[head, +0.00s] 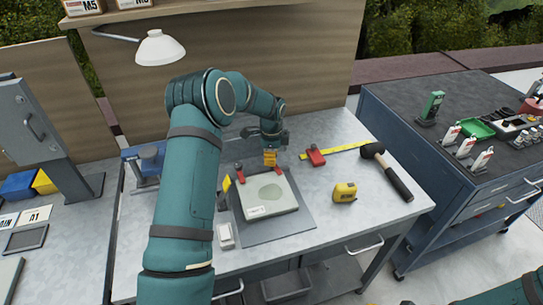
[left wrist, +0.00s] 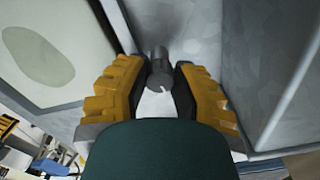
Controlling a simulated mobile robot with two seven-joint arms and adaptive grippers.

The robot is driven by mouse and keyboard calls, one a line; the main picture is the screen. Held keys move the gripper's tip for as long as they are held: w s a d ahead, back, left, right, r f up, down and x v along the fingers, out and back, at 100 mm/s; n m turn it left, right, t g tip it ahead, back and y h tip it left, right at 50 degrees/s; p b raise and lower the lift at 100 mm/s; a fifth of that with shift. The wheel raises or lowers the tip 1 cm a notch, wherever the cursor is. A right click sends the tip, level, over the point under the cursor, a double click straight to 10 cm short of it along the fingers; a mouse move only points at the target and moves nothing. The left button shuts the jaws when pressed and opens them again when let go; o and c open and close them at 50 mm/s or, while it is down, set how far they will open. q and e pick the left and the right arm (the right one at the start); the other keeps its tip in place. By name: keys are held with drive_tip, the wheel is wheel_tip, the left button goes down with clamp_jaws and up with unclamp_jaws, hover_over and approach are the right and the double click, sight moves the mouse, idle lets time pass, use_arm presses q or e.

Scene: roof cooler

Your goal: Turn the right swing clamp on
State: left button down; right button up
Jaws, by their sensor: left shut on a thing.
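The right swing clamp (head: 278,171) shows as a small red part at the back right of a pale block (head: 265,197) with a greenish oval on top. My left gripper (head: 270,158) comes down over this clamp from behind. In the left wrist view its yellow fingers (left wrist: 160,95) are closed around a grey cylindrical part of the clamp (left wrist: 160,72). Most of the clamp is hidden by the fingers. The left swing clamp (head: 240,173), also red, stands at the block's back left corner. My right gripper is out of view.
A white lamp (head: 160,48) hangs behind. A blue vise (head: 147,160) stands left.

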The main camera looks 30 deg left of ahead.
use_arm(q)
drive_tip(key=shift+m, duration=0.5)
drive_tip(key=c, duration=0.7)
unclamp_jaws()
drive_tip(key=shift+r, duration=0.1)
wheel_tip(320, 180, up, 12)
drive_tip(key=shift+f, duration=0.1)
drive_tip(key=shift+f, duration=0.1)
idle(0.3)
